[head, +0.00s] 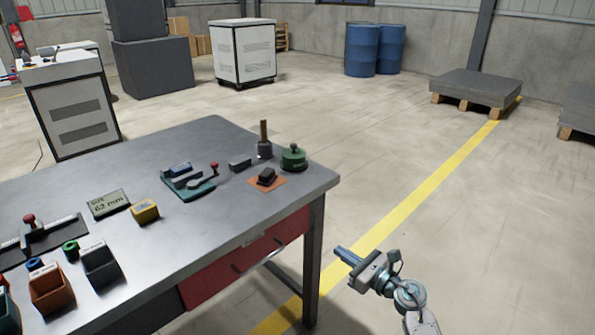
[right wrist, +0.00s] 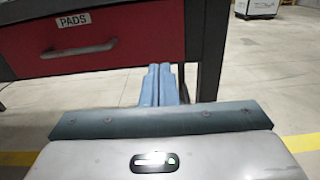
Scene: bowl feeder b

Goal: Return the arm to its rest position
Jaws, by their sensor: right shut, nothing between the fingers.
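My right gripper (head: 342,254) is off the table's right end, in free air over the floor. It is shut and empty. In the right wrist view its two blue fingers (right wrist: 159,84) lie side by side, in front of the table leg and below the red drawer (right wrist: 100,40) marked "PADS". My left gripper is not in view.
The grey metal table (head: 215,137) holds a display, a teal fixture (head: 188,184), a green round object (head: 293,158), an orange pad (head: 267,183) and small bins (head: 100,265). Its red drawer and leg (head: 314,260) are left of my gripper. Open floor lies right.

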